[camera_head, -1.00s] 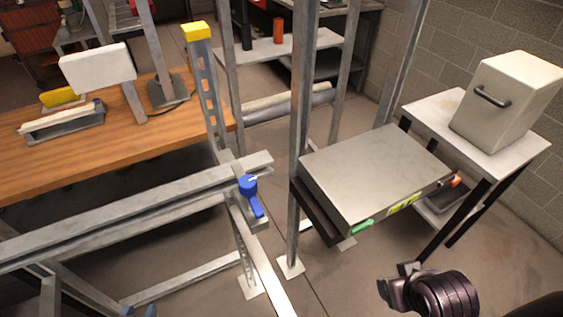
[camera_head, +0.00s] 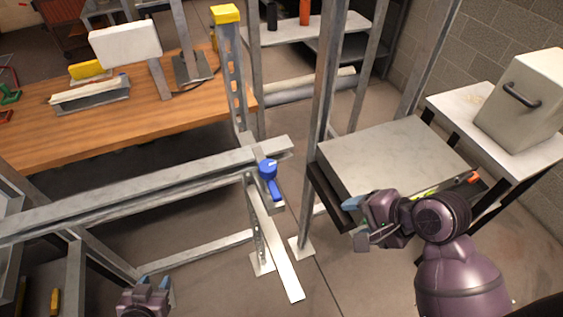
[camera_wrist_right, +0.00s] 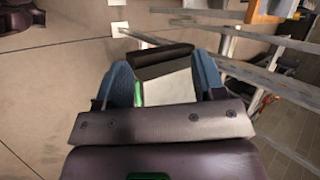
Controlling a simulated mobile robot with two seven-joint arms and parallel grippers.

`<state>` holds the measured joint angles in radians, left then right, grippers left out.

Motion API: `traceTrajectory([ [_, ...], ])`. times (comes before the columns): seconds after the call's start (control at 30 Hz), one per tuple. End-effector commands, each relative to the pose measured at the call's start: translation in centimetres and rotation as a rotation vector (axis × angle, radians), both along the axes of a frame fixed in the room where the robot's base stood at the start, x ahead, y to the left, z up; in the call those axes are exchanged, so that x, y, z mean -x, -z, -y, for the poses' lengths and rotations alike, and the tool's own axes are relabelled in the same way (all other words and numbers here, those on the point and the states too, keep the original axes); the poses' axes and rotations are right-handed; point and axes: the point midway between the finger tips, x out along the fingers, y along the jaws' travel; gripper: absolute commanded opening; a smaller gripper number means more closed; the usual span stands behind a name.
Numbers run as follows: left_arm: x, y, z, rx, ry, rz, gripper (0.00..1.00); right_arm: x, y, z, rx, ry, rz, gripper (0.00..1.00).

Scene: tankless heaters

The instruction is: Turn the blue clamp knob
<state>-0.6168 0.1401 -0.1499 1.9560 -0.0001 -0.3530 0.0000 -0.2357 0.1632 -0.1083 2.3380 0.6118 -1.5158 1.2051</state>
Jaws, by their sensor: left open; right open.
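The blue clamp knob (camera_head: 267,168) sits on a bracket at the right end of the long metal rail (camera_head: 150,188), with its lever hanging toward the front. My right gripper (camera_head: 352,222) is open, to the right of the knob and lower in the head view, in front of the grey metal box. It is apart from the knob. In the right wrist view its two blue fingertips (camera_wrist_right: 165,80) are spread, with the box's corner showing between them. My left gripper (camera_head: 153,284) is open at the bottom left, below the rail and well away from the knob.
The grey box (camera_head: 385,155) stands right of an upright metal post (camera_head: 322,110). A white stand (camera_head: 470,105) holds a cream case (camera_head: 520,100) at the right. A wooden table (camera_head: 130,125) lies behind the rail.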

Motion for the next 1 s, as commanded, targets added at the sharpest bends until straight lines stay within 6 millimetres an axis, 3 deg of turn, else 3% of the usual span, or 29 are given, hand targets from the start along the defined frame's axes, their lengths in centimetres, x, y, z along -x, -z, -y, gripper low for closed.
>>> traceTrajectory([
  [0.3,0.0,0.0,0.0,0.000,0.000,0.001,0.43,-4.1,-5.3,-4.3,-0.461,0.222,-0.299,0.63],
  [0.6,0.0,-0.1,0.0,-0.001,0.001,0.001,0.43,-6.2,-10.3,-7.2,-0.756,0.345,-0.655,0.63],
  [0.8,0.0,-0.1,0.0,0.000,0.000,0.001,0.43,-6.5,-11.6,-7.8,-0.816,0.374,-0.764,0.63],
  [1.0,0.0,-0.1,0.0,0.000,0.000,0.001,0.43,-6.8,-11.1,-9.2,-0.822,0.377,-0.775,0.63],
])
